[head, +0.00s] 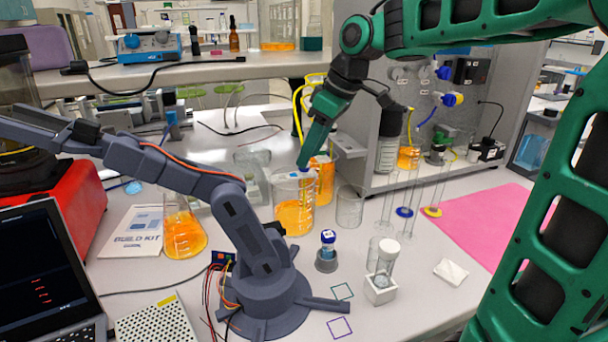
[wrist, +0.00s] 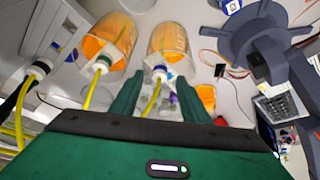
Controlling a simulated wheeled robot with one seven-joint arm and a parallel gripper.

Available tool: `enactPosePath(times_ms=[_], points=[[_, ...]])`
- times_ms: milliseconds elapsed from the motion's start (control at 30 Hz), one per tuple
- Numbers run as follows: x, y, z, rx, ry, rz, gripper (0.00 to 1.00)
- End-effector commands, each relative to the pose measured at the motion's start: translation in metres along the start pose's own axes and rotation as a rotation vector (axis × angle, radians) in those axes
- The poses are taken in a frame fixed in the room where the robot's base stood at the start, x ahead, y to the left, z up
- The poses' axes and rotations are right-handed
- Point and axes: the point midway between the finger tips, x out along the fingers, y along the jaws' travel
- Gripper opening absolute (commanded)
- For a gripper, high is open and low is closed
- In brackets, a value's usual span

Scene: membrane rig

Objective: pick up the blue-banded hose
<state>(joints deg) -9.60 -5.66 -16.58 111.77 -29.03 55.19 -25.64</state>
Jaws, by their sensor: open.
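My gripper (head: 307,150) points down over the front beaker of orange liquid (head: 294,216) in the head view. In the wrist view my gripper (wrist: 158,88) is open, with its two green fingers apart. A yellow hose with a pale end fitting and what looks like a blue band (wrist: 160,70) shows between the fingers, at the beaker's mouth. In the head view a small blue band (head: 302,168) shows just below the fingertips; the rest of that hose is mostly hidden. I cannot tell whether either finger touches it.
A second yellow hose with a green-banded fitting (wrist: 102,63) stands in the neighbouring beaker (wrist: 118,38). A third with a dark band (wrist: 39,70) is further left. A grey desktop arm (head: 255,235) stands close by, left of the front beaker. An empty beaker (head: 349,207) is to the right.

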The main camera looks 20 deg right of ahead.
Motion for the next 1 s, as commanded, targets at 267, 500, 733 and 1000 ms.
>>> enactPosePath(times_ms=[267, 500, 733, 1000], points=[[0.029, 0.001, 0.001, 0.000, -0.002, -0.001, 0.42], [0.030, 0.002, 0.001, 0.001, -0.001, 0.000, 0.42], [0.030, 0.002, 0.001, 0.002, -0.001, 0.000, 0.00], [0.029, 0.002, 0.000, 0.001, -0.001, 0.000, 0.00]])
